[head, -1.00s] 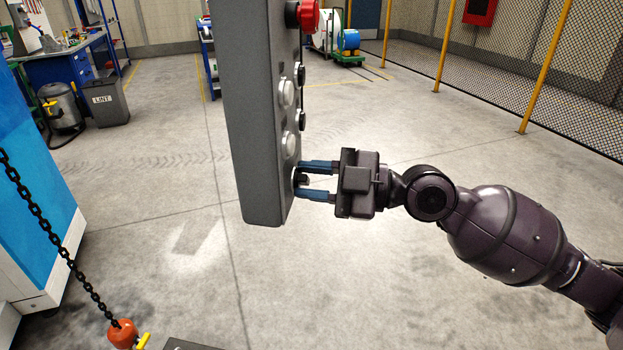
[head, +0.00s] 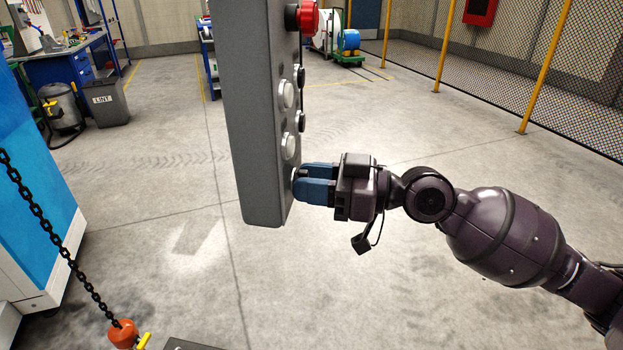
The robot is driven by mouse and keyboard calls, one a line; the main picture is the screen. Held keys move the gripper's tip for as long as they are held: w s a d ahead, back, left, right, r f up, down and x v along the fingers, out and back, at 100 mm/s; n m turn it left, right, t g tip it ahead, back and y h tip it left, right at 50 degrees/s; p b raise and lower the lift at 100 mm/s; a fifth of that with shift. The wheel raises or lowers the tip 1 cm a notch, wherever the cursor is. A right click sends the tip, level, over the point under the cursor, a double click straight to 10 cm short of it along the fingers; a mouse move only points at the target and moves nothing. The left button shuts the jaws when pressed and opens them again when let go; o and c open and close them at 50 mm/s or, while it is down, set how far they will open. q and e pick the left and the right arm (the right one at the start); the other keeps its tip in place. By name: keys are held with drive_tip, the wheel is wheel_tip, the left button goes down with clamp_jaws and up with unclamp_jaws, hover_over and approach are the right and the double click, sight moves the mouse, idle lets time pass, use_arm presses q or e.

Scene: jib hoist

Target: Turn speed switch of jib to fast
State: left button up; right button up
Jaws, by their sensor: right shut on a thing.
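The jib's grey control box (head: 250,120) hangs upright in the middle of the head view. A red knob (head: 308,16) is near its top, with several round buttons (head: 287,95) below on the same face. My right gripper (head: 298,187) comes from the right and is shut at the lowest control of that face. Its blue fingers hide most of that control, which I take to be the speed switch; its setting cannot be seen. My left gripper is not in view.
A black chain with an orange hook block (head: 123,334) hangs at lower left before a blue and white machine (head: 35,215). A workbench (head: 65,65) and a grey bin (head: 108,103) stand at the back left. A mesh fence (head: 510,75) is at the right. The floor between is clear.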

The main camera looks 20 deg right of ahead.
drive_tip(key=shift+m+p, duration=1.6)
drive_tip(key=shift+m, duration=3.1)
drive_tip(key=o, duration=0.9)
